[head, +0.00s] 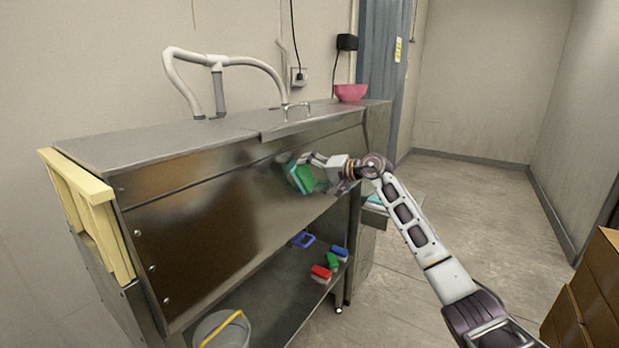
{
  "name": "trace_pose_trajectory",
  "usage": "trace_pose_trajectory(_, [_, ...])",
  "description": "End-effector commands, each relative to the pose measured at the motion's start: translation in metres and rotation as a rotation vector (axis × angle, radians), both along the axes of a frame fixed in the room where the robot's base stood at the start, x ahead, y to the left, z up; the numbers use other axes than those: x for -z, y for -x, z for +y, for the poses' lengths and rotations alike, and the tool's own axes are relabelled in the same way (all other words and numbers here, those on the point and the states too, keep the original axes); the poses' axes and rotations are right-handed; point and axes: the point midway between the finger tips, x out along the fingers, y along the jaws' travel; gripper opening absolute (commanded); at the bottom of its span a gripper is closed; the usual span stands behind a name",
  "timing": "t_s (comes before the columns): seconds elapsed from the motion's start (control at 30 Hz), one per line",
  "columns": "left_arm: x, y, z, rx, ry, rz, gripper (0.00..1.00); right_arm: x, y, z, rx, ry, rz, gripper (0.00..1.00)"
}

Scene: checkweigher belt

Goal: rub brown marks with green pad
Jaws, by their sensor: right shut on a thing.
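The green pad (298,175) is held against or just in front of the steel front panel of the sink unit (235,215). My right gripper (312,166) is shut on the pad, its arm coming in from the lower right. I cannot tell whether the pad touches the panel. Brownish patches (165,178) show on the left part of the steel front; I cannot tell marks from reflections there. My left gripper is not in view.
Red (321,273), green and blue brushes lie on the lower shelf. A bucket (222,330) with a yellow handle stands below left. A pink bowl (350,92) and a tap (290,105) are on top. Cardboard boxes (590,300) stand at right. The floor behind is clear.

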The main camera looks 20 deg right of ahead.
Motion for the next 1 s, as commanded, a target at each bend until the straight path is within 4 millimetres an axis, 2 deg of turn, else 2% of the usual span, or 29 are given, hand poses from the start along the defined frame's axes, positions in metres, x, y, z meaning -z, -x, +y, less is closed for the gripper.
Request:
trace_pose_trajectory(0.37, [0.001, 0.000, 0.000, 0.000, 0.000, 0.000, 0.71, 0.000, -0.001, -0.001, 0.000, 0.000, 0.000, 0.70])
trace_pose_trajectory(1.0, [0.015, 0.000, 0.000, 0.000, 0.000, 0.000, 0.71, 0.000, -0.021, -0.026, 0.001, 0.001, 0.000, 0.70])
